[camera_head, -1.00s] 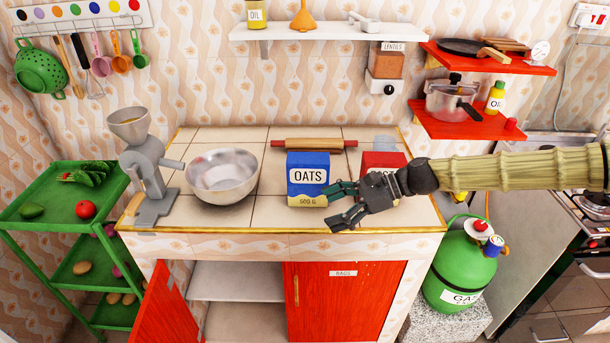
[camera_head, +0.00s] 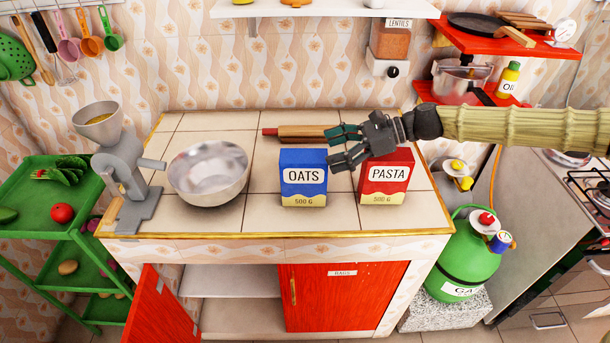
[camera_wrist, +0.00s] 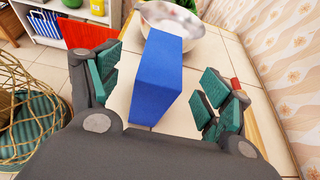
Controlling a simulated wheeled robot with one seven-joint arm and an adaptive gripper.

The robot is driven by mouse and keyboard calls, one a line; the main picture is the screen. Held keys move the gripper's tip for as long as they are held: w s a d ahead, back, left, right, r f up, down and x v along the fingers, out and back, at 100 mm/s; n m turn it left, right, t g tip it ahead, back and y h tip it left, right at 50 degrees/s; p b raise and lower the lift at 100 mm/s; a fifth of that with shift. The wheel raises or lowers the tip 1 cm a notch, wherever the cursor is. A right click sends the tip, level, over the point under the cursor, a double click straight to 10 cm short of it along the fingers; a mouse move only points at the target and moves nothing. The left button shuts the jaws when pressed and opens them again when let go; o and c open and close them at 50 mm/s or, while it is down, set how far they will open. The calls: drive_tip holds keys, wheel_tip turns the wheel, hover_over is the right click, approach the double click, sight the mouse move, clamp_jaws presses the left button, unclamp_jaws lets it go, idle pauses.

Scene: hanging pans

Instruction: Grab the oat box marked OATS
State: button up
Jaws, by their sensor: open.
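The blue oat box marked OATS (camera_head: 303,177) stands upright on the tiled counter, left of the red PASTA box. My gripper (camera_head: 336,147) is open, at the right of the oat box near its top in the head view. In the wrist view the plain blue side of the oat box (camera_wrist: 160,78) shows between the two teal-padded fingers (camera_wrist: 160,95), with gaps on both sides. I cannot tell how far the fingers reach along the box, and no contact shows.
The red PASTA box (camera_head: 387,178) stands just right, under my gripper and arm. A rolling pin (camera_head: 295,132) lies behind the oat box. A metal bowl (camera_head: 209,174) and a grinder (camera_head: 128,170) stand to the left. The counter front (camera_head: 270,222) is clear.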

sight(306, 155)
drive_tip(key=shift+x, duration=1.1)
drive_tip(key=shift+a+f, duration=0.1)
drive_tip(key=shift+a, duration=0.25)
drive_tip(key=shift+p+x, duration=1.05)
drive_tip(key=shift+x, duration=0.55)
drive_tip(key=shift+w+a+f, duration=0.1)
drive_tip(key=shift+a, duration=0.35)
drive_tip(key=shift+w+a+f, duration=0.1)
drive_tip(key=shift+w+a, duration=0.05)
drive_tip(key=shift+a, duration=0.3)
drive_tip(key=c, duration=1.6)
clamp_jaws()
drive_tip(key=shift+r, duration=0.1)
